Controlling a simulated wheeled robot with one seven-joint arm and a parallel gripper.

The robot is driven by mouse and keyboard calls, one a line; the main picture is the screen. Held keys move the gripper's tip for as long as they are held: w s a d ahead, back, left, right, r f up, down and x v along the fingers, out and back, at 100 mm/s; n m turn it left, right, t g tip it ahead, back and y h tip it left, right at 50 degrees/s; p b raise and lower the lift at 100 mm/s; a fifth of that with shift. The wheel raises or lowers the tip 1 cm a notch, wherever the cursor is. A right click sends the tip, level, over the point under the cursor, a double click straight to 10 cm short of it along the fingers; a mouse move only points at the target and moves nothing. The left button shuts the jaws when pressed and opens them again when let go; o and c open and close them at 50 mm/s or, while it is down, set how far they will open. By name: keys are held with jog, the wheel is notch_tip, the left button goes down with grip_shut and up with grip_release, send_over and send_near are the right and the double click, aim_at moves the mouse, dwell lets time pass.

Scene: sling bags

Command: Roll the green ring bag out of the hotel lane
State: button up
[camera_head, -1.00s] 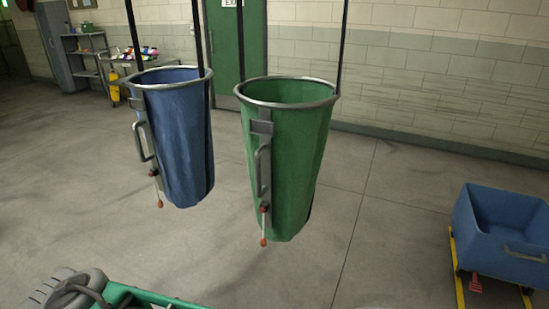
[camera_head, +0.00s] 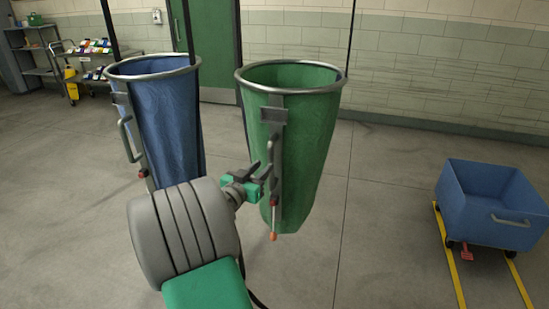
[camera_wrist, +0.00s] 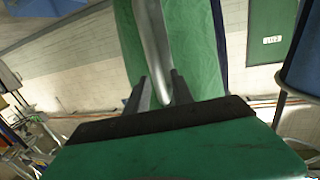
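My gripper (camera_head: 258,172) is at the left side of this handle. In the wrist view, my two dark fingers (camera_wrist: 160,90) stand apart on either side of the grey bar (camera_wrist: 152,45), with the green cloth (camera_wrist: 198,45) behind. I see no clear grip on the bar.
A blue wheeled tub (camera_head: 490,205) stands between yellow floor lines at the right. A trolley with colourful items (camera_head: 92,50) stands at the back left, near a green door (camera_head: 215,45). The floor between the green bag and the tub is clear.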

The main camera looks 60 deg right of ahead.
jog(key=d+p, duration=0.2)
jog(key=d, duration=0.6)
jog(key=shift+s+r+h, duration=0.3)
jog(key=shift+s+r, duration=0.05)
jog(key=shift+s, duration=0.1)
jog(key=shift+c, duration=0.3)
grip_shut()
dwell(0.4)
